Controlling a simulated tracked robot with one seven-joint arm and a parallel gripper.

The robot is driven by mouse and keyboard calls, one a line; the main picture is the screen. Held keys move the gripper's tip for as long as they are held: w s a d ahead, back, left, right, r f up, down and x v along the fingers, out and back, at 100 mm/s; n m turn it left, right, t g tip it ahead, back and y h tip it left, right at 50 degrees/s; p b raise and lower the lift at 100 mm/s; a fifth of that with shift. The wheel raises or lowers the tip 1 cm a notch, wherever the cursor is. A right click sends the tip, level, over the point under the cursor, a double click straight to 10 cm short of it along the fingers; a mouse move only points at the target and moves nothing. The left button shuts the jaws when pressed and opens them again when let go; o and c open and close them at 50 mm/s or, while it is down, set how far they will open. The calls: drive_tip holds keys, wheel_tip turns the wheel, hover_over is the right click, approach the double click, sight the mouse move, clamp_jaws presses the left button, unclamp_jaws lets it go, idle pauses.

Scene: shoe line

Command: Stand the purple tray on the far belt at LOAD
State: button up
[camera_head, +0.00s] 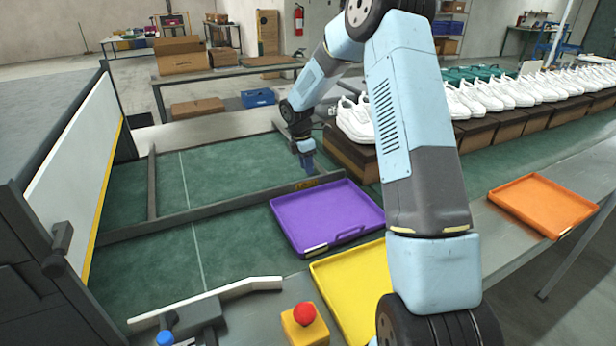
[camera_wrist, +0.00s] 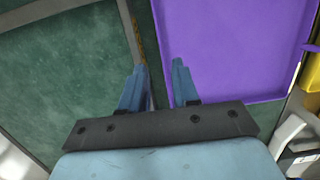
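The purple tray (camera_head: 325,215) lies flat at the right end of the near green belt, against the dark divider rail (camera_head: 200,215); it fills the upper right of the wrist view (camera_wrist: 225,45). The far green belt (camera_head: 225,165) lies beyond the rail. A small yellow marking (camera_head: 306,184) on the rail is too small to read. My gripper (camera_head: 309,170) points down at the tray's far edge. In the wrist view my gripper's fingers (camera_wrist: 159,68) are apart, one over the rail and one over the tray's edge. Whether they touch the tray is unclear.
A yellow tray (camera_head: 350,285) lies just in front of the purple one, and an orange tray (camera_head: 543,205) is at right. White shoes (camera_head: 355,122) stand on brown boxes to the right of my gripper. A red button (camera_head: 304,314) is in front. The far belt's left part is clear.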

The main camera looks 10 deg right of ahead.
drive_tip(key=s+d+r+m+t, duration=0.1)
drive_tip(key=s+r+m, duration=0.4)
drive_tip(key=s+r, duration=0.55)
drive_tip(key=s+r+m+t, duration=0.1)
drive_tip(key=s+r+m, duration=0.3)
drive_tip(key=s+r, duration=0.65)
drive_tip(key=s+r+m+t, duration=0.1)
drive_tip(key=s+r+m, duration=0.1)
drive_tip(key=s, duration=0.5)
drive_tip(key=s+r+m+t+y, duration=0.1)
drive_tip(key=s+r+m, duration=0.2)
drive_tip(key=s+m, duration=0.2)
drive_tip(key=s+r+m+t, duration=0.1)
drive_tip(key=s+m, duration=0.3)
drive_tip(key=s, duration=0.6)
drive_tip(key=shift+s+d+r+y, duration=0.2)
drive_tip(key=shift+s+r+y, duration=0.2)
drive_tip(key=shift+r, duration=0.35)
